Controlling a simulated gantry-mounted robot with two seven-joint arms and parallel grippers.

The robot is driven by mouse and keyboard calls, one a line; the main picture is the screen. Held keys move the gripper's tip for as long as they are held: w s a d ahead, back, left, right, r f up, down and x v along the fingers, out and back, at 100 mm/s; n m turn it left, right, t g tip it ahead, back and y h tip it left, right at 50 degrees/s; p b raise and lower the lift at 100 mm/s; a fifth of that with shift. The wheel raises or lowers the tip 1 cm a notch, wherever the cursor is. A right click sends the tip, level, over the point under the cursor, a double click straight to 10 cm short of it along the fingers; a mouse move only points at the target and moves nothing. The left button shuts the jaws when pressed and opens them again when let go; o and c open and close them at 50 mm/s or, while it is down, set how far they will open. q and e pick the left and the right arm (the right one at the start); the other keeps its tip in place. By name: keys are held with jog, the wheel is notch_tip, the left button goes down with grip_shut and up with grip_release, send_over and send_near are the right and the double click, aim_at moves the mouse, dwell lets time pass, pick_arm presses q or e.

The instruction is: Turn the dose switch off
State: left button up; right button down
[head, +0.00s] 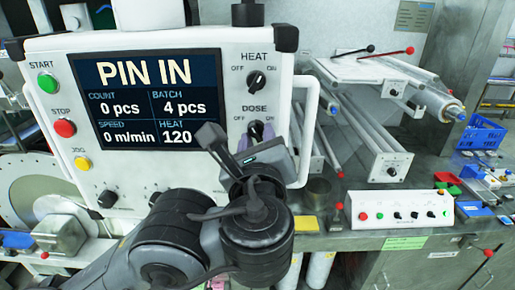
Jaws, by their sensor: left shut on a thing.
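The dose switch (256,129) is a small black knob under the label DOSE, on the right side of the white control panel (190,185). OFF is marked at its upper left and ON at its upper right. My left gripper (252,140) is at the dose switch, shut on its knob. The gripper and wrist cover the lower part of the knob, so I cannot tell clearly which way it points. My right gripper is not in view.
The heat switch (257,81) sits just above the dose switch. The screen (157,98) at left reads PIN IN. A white handle (308,125) runs along the panel's right edge. A small button box (399,209) and a blue basket (481,134) stand on the bench to the right.

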pick_arm(q)
jog(key=shift+r+n, duration=0.1)
jog(key=shift+n, duration=0.4)
jog(key=o, duration=1)
jog(key=shift+o, duration=0.2)
jog(key=shift+s, duration=0.1)
jog(key=shift+s+d, duration=0.1)
jog(key=shift+s, duration=0.15)
jog(key=s, duration=1)
